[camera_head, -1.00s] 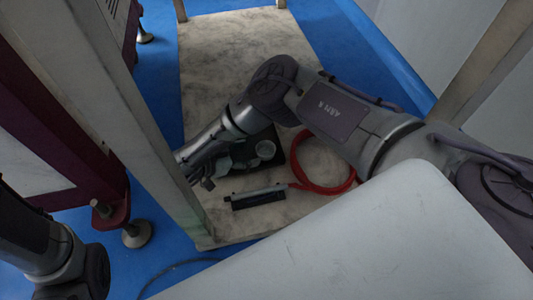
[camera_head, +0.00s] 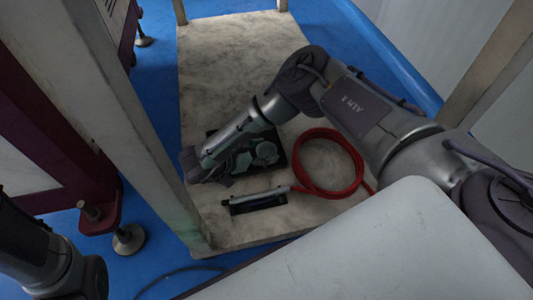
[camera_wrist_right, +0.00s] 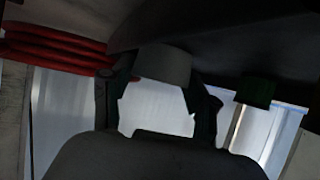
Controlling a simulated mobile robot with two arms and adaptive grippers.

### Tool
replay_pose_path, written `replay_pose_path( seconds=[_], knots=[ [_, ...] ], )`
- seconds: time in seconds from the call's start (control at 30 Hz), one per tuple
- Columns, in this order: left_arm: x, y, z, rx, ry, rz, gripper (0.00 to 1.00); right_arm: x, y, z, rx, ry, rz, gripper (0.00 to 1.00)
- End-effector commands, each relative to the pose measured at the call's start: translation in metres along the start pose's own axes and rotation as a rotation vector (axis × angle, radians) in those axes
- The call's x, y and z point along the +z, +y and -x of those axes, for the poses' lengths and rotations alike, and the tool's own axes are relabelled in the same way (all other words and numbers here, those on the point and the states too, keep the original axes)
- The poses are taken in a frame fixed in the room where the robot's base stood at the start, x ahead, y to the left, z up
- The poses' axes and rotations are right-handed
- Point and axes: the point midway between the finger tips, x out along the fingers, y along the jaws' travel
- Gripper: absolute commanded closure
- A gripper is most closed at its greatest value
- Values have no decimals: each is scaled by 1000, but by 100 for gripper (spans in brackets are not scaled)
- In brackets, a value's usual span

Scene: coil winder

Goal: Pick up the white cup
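The white cup (camera_wrist_right: 164,66) looks grey in the shade in the right wrist view, set against the dark tray. In the head view the cup (camera_head: 265,152) is partly covered by my right gripper and hard to make out. My right gripper (camera_head: 240,162) is low over the black tray, at the cup. In the right wrist view the two dark fingers of my right gripper (camera_wrist_right: 160,95) stand apart, one on each side of the cup, and I see no clear grip on it. My left gripper is out of view; only part of my left arm shows at lower left.
The black tray (camera_head: 211,133) lies on a pale board (camera_head: 225,55). A red coil (camera_head: 333,133) lies right of it, beside a dark tool-like piece (camera_head: 257,202). A pale post (camera_head: 135,120) stands close on the left. A pale panel (camera_head: 400,245) covers the lower right.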

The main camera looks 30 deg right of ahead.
Motion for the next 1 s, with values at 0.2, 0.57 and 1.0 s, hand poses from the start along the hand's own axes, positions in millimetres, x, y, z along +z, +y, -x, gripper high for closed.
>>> replay_pose_path(
  seconds=[0.2,0.57,1.0],
  knots=[
    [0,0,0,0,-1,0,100,0,0,0,0,0,0,65],
    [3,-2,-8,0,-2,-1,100,-9,0,5,0,0,0,65],
    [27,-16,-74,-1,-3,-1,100,-93,-1,51,-2,-1,-1,65]
  ],
)
